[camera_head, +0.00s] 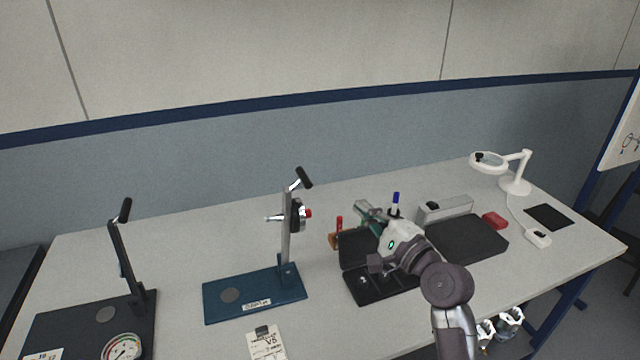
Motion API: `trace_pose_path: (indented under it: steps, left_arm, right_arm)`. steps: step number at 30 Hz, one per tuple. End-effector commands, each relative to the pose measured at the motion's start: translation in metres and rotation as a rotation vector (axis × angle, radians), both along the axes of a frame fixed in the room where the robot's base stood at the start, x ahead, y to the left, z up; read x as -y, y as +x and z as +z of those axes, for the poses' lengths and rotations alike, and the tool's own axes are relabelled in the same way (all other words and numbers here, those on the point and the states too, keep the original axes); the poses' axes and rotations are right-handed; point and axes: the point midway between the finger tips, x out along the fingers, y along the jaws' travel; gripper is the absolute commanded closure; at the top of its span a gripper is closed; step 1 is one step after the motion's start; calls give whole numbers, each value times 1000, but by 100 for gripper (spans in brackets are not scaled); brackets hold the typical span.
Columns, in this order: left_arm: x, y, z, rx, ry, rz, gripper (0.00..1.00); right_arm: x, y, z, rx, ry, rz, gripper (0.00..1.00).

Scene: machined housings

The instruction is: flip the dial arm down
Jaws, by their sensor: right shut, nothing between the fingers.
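A blue stand (220,300) in the middle of the table carries a raised, nearly upright metal arm (286,240). The arm has a black handle (304,178) at its top and a round dial (297,214), seen edge-on, on its side. The arm meets the base at a hinge block near the right side. My right gripper (362,207) is shut and empty, above the table to the right of the dial and apart from it. Its fingertips are small and partly merge with the things behind. My left gripper is not in view.
A dark stand (60,325) at left has its own upright lever (120,245) and a gauge (122,347). A labelled card (266,343) lies before the blue stand. An open black case (365,290) lies under my right arm. A magnifier lamp (515,183) stands far right.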

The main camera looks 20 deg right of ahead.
Motion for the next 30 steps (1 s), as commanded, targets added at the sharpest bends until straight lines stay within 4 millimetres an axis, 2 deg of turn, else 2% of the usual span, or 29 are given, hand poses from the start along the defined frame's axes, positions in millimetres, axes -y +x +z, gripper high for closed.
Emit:
trace_pose_path:
  steps: [5, 17, 19, 24, 30]
  left_arm:
    - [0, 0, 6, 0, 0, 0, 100]
    - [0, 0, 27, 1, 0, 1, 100]
    - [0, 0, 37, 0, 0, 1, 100]
    - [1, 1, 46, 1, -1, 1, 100]
    - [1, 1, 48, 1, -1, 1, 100]
  right_arm:
    - [-5, 16, 4, 1, 1, 1, 100]
    - [-27, 96, 10, -1, 0, 1, 100]
    - [-39, 96, 15, -2, 1, 3, 100]
    - [-58, 94, 18, -3, -1, 1, 100]
    - [-65, 94, 18, -1, -2, 0, 100]
